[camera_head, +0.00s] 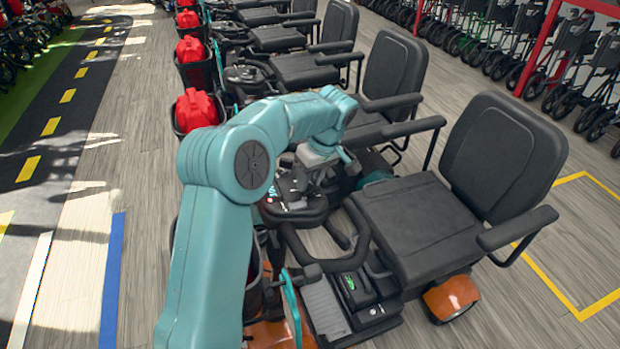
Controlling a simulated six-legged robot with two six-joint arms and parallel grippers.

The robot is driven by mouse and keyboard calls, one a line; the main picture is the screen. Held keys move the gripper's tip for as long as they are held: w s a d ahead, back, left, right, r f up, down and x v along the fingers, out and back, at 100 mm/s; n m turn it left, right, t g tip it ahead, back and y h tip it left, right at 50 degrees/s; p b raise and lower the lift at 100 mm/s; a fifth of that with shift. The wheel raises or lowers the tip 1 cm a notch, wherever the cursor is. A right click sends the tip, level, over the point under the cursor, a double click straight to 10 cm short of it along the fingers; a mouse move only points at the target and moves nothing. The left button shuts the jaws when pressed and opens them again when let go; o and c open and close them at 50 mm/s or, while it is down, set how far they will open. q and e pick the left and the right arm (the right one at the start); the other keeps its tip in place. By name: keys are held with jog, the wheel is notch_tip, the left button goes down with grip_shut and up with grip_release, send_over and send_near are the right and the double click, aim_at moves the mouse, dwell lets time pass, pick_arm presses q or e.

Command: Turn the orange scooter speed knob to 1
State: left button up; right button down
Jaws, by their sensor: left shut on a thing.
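The orange scooter stands nearest, at the lower right, with an orange rear fender (450,298), a black seat (410,213) and orange bodywork low at the front. Its dark control console (292,212) sits between the looped handlebars, with a small red light on its left part. My left arm reaches over from the left, and my left gripper (310,184) points down at the console's far side. Its jaws are shut on a small part there, apparently the speed knob. The fingers and wrist hide the knob, so its pointer and numbers cannot be read. My right gripper is out of view.
More black-seated scooters (395,75) stand in a row behind, close to my wrist. Red containers (196,110) sit in their front baskets. Folded wheeled walkers (500,45) line the back right.

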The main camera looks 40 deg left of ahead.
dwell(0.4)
pick_arm(q)
jog(key=o, duration=1)
jog(key=shift+a+f, duration=0.1)
jog(key=shift+a, duration=0.05)
jog(key=shift+o, duration=0.2)
jog(key=p+v, duration=0.3)
jog(key=v, duration=1.3)
